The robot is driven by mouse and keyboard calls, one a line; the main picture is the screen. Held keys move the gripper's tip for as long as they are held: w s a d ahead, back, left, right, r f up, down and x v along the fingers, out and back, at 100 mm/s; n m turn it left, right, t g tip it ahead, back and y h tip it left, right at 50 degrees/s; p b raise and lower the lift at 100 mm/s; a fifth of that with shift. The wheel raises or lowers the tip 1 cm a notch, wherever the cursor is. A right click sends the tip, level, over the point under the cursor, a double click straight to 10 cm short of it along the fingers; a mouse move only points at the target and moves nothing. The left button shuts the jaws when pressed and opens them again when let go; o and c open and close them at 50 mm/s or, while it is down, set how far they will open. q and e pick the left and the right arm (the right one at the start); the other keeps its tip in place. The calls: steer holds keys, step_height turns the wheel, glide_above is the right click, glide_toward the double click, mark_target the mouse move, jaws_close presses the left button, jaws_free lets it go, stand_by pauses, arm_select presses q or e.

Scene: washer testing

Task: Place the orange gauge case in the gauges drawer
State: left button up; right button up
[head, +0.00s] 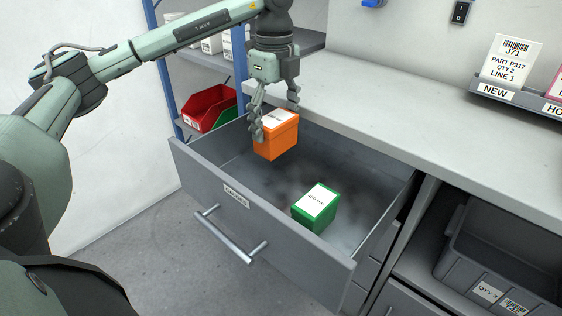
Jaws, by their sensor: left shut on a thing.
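The orange gauge case (277,141) has a white label on top. My left gripper (275,118) is shut on it, with fingers on either side of its top. The case is over the left part of the open gauges drawer (208,193), whose front carries a small label. Its lower part is within the drawer walls; I cannot tell whether it touches the drawer floor. My right gripper is not in view.
A green case (316,206) with a white label stands in the drawer's front right. Drawer floor around it is bare. A grey worktop (400,120) lies behind. Red and green bins (208,107) sit on the left shelf. A grey crate (505,255) is at lower right.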

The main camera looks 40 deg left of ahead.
arm_select(q)
step_height(320, 180, down, 10)
steer(key=shift+w+r, duration=0.1)
steer(key=shift+r, duration=0.05)
stand_by(0.3)
steer(key=o, duration=1.1)
step_height(320, 180, up, 12)
steer(key=shift+r, duration=0.1)
